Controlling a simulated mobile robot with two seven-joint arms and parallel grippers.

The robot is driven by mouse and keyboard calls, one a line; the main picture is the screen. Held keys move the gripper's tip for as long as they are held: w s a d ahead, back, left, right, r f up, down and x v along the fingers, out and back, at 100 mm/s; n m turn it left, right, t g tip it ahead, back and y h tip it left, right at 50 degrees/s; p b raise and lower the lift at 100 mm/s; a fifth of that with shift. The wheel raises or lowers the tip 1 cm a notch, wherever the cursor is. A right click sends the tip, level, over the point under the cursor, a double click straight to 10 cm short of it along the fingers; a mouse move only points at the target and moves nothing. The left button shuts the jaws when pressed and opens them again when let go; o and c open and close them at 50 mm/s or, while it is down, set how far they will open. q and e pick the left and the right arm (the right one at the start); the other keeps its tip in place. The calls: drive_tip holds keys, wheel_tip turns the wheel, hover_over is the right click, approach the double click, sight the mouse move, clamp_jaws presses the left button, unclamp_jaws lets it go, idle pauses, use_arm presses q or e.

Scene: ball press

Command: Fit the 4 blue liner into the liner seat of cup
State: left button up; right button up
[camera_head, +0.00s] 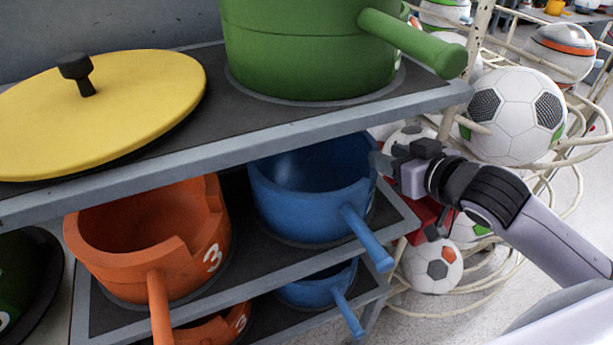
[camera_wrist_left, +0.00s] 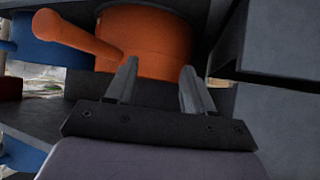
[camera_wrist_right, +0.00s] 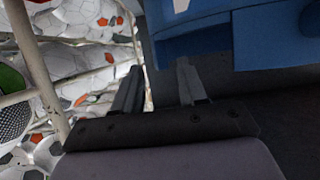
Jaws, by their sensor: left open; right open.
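A blue round vessel with a cut rim and a straight handle (camera_head: 300,200) stands on the middle shelf at the right. A smaller blue handled vessel (camera_head: 312,292) sits on the shelf below it. No number 4 is readable on either, and I cannot tell which is liner or cup. My right gripper (camera_head: 386,166) is open beside the larger blue vessel's right rim. In the right wrist view, a blue wall (camera_wrist_right: 275,38) is just beyond the open, empty fingers. My left gripper (camera_wrist_left: 158,68) shows only in its wrist view, open and empty, facing an orange handled vessel (camera_wrist_left: 160,35).
An orange vessel marked 3 (camera_head: 150,240) stands left of the blue one, with another orange one (camera_head: 215,332) below. A green pot (camera_head: 310,50) and a yellow lid (camera_head: 100,110) are on the top shelf (camera_head: 290,128). A wire rack of balls (camera_head: 515,115) stands at right.

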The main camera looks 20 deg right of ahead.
drive_tip(key=shift+p+x, duration=0.45)
drive_tip(key=shift+x, duration=2.85)
drive_tip(key=shift+d, duration=0.1)
drive_tip(key=shift+f, duration=0.1)
clamp_jaws()
